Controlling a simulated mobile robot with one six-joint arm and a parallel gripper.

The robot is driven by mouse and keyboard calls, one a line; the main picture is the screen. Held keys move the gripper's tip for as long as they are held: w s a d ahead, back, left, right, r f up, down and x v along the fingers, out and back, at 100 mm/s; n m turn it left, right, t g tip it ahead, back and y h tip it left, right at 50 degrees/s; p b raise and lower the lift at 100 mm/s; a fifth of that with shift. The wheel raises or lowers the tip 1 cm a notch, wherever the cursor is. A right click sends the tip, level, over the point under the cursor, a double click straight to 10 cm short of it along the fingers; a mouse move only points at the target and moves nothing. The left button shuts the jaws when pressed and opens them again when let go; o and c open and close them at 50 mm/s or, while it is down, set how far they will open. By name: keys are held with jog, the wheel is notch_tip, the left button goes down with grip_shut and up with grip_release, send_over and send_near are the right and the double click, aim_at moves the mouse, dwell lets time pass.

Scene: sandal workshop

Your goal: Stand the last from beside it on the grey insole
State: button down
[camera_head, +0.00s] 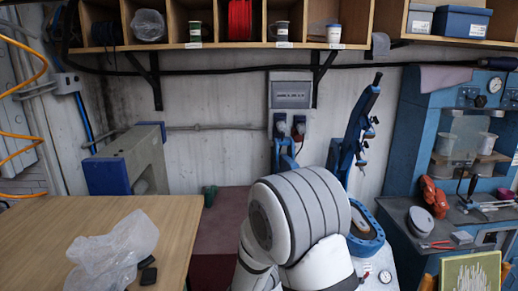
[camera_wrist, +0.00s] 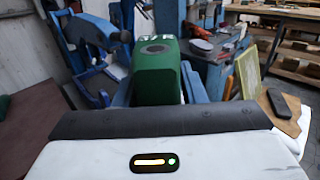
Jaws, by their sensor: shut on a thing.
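In the wrist view my gripper (camera_wrist: 157,92) is shut on a green block-like thing, which looks like the last (camera_wrist: 157,62). Its top has a round grey spot. Blue-grey fingers show on both sides of it, and its lower end is hidden behind my gripper's housing. In the head view my arm stands in the middle, and the gripper and the held thing are hidden. No grey insole can be made out for sure. A grey oval piece (camera_head: 421,223) lies on the dark bench at the right of the head view.
A wooden table (camera_head: 170,225) at left bears a clear plastic bag (camera_head: 115,250) and small black things. A blue machine (camera_head: 415,130) stands at right with red-handled pliers (camera_head: 437,245) on its bench. A small green thing (camera_head: 210,195) stands farther back. Shelves (camera_head: 260,42) hang above.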

jog(key=d+f+m+g+h, duration=0.25)
jog(key=d+f, duration=0.35)
jog(key=f, duration=0.4)
notch_tip(320, 180, down, 34)
jog(key=b, duration=3.4)
notch_tip(320, 180, up, 11)
jog(key=p, duration=1.7)
jog(key=shift+s+r+p, duration=0.15)
jog(key=shift+s+p, duration=0.05)
jog(key=shift+p, duration=0.2)
